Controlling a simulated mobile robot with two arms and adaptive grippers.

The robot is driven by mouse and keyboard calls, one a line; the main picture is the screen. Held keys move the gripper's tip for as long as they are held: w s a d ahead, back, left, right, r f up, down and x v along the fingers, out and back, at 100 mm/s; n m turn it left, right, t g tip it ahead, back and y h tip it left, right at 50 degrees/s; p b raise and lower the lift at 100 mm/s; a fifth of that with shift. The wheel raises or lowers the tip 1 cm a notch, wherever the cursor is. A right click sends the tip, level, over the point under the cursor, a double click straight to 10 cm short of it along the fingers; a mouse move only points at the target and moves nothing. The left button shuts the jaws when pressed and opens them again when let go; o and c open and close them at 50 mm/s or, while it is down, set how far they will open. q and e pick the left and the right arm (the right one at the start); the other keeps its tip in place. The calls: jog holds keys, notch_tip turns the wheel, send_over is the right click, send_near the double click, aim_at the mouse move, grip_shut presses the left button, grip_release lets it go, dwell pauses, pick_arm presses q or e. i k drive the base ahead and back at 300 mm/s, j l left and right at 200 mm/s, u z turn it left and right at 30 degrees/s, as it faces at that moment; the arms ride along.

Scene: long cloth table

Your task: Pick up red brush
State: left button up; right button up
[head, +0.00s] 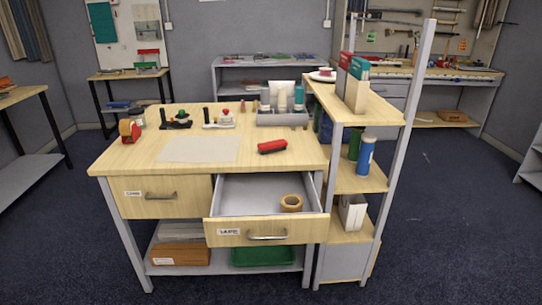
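A red object with a dark end, which looks like the red brush (272,146), lies on the wooden workbench top (225,120), right of the pale mat and above the open drawer. Its bristles are too small to make out. Neither of my grippers shows in the head view.
The right drawer (228,232) is pulled out, with a tape roll (291,203) inside; the left drawer (140,196) is closed. A pale mat (200,149), a red tape dispenser (130,131) and a grey caddy (282,118) are on the bench. A shelf unit (358,182) adjoins its right side.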

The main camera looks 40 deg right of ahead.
aim_at(278, 145)
jog(key=i+z, duration=0.15)
jog(key=z, duration=0.2)
jog(key=i+j+z, duration=0.1)
jog(key=z, duration=0.25)
jog(key=i+j+z, duration=0.15)
jog(key=i+j, duration=0.25)
jog(key=i+j+z, duration=0.15)
jog(key=i+j, duration=0.2)
jog(key=i+j+z, duration=0.15)
jog(key=i+j, duration=0.2)
jog(key=j, duration=0.15)
jog(key=i+j+z, duration=0.15)
jog(key=i+j, duration=0.15)
jog(key=j, duration=0.25)
